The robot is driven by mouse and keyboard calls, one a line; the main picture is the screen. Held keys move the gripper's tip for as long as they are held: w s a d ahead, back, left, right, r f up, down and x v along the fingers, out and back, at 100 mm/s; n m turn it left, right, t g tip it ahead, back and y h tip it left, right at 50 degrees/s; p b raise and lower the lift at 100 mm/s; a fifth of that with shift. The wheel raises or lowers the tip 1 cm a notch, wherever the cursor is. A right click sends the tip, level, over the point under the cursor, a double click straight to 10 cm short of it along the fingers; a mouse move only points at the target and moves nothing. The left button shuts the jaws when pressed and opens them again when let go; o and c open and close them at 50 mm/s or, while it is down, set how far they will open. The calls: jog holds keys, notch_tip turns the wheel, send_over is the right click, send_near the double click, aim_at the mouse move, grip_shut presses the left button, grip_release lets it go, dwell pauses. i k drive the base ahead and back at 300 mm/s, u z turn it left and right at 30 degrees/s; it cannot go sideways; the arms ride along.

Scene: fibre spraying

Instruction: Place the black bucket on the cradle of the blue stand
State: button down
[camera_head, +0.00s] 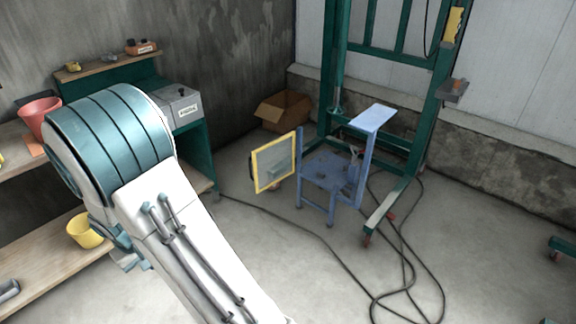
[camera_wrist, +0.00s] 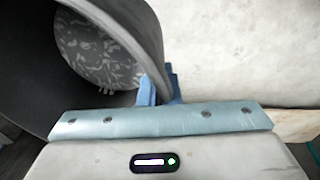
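The black bucket (camera_wrist: 95,15) fills the upper left of the wrist view, with its open mouth and speckled grey inside bottom showing. My gripper (camera_wrist: 160,88) has its two blue fingers close together at the bucket's right wall, with the wall's edge between them. It appears shut on that wall. In the head view I cannot make out the black bucket, and my arm covers much of the left side. The blue stand (camera_head: 330,172) is on the floor at centre right, with a raised light-blue top plate (camera_head: 373,118). I cannot clearly tell its cradle apart.
A yellow-framed panel (camera_head: 273,163) stands at the stand's left side. A green gantry frame (camera_head: 405,190) is behind it, and black cables (camera_head: 345,262) lie on the floor. A yellow bucket (camera_head: 84,232) and a red bucket (camera_head: 40,117) sit on wooden shelves at left. A cardboard box (camera_head: 283,110) is at the wall.

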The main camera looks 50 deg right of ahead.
aim_at(330, 168)
jog(key=z, duration=0.4)
jog(key=i, duration=0.9)
jog(key=z, duration=1)
jog(key=i, duration=0.6)
jog(key=z, duration=0.55)
